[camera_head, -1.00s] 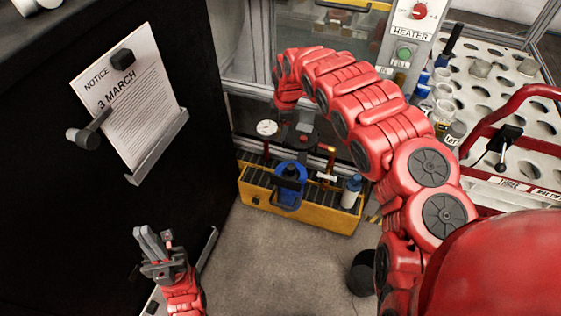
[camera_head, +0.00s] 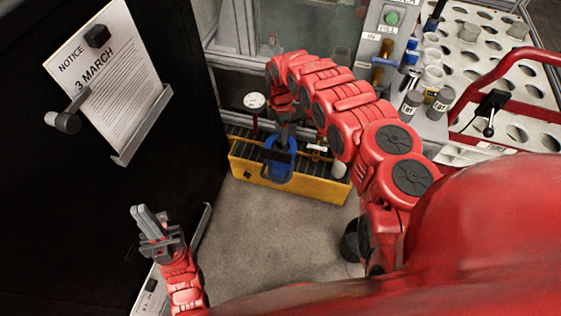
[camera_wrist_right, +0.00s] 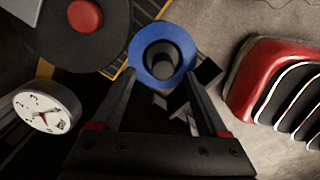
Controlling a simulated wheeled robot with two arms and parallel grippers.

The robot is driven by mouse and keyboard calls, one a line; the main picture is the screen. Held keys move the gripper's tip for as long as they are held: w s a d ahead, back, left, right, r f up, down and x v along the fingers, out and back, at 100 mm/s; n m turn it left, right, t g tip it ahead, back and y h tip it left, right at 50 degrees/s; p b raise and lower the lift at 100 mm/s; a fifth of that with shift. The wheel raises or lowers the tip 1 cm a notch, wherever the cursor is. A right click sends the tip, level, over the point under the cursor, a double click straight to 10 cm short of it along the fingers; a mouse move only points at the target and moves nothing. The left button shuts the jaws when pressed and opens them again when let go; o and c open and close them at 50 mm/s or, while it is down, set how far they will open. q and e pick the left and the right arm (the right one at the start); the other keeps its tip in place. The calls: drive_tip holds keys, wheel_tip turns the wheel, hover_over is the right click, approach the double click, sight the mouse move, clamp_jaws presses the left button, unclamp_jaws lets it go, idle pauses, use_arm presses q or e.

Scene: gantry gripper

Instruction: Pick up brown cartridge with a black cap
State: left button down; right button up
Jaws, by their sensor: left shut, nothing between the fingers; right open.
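I cannot pick out the brown cartridge with a black cap for certain. A small amber-brown piece (camera_head: 385,62) shows under the IN label in the head view, with no clear black cap. My right gripper (camera_head: 284,132) is above the yellow tray, over a blue round container (camera_head: 279,168). In the right wrist view, the open right gripper (camera_wrist_right: 162,80) has its fingers pointing at the blue ring-shaped top of this container (camera_wrist_right: 148,72), which has a dark centre. Contact is unclear. My left gripper (camera_head: 148,220) is shut and empty, low at the left.
The yellow tray (camera_head: 315,189) has a black slatted top and stands on the floor by the frame. A round gauge (camera_head: 254,101) is close behind it; it also shows in the wrist view (camera_wrist_right: 47,106). A black cabinet (camera_head: 60,200) fills the left. The perforated table (camera_head: 510,95) holds cups.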

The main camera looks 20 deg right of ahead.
sight(280, 139)
drive_tip(key=f, duration=0.4)
drive_tip(key=shift+s+a+b, duration=0.25)
drive_tip(key=shift+s+b, duration=0.05)
drive_tip(key=shift+b, duration=0.1)
drive_tip(key=shift+d+f, duration=0.1)
drive_tip(key=shift+f, duration=0.45)
drive_tip(key=shift+w+r, duration=0.1)
clamp_jaws()
idle(0.4)
